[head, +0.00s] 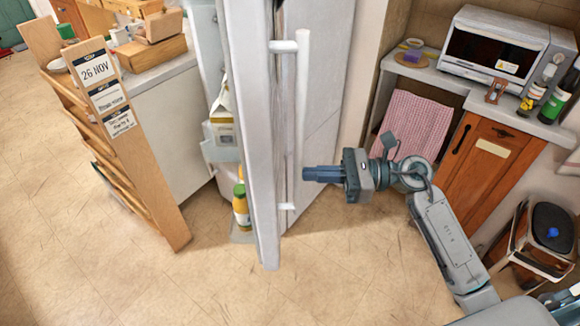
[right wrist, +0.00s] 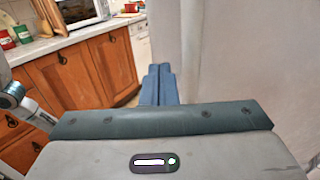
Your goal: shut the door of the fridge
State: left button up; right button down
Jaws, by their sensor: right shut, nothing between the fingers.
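The fridge door (head: 248,120) stands open in the head view, seen nearly edge-on. Its shelves face left and hold a carton (head: 223,118) and a yellow bottle (head: 241,207). Its long vertical handle (head: 302,110) is on the right side. My right gripper (head: 308,174) is shut and empty, pointing left at the handle side, at the lower part of the handle. I cannot tell whether the tips touch it. In the right wrist view the closed blue fingers (right wrist: 158,85) point at a pale grey surface (right wrist: 235,55). My left gripper is not in view.
A wooden rack with notes (head: 150,165) and a counter (head: 175,65) stand left of the door. To the right are orange cabinets (head: 485,160), a microwave (head: 490,45) and a pink towel (head: 415,122). The floor (head: 340,270) in front is clear.

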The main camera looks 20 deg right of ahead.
aim_at(297, 173)
jog(key=p+x, duration=0.2)
jog(key=x, duration=0.2)
jog(key=shift+r, duration=0.2)
jog(key=shift+w+a+f+p, duration=0.2)
jog(key=shift+a+p, duration=0.15)
jog(key=shift+a, duration=0.35)
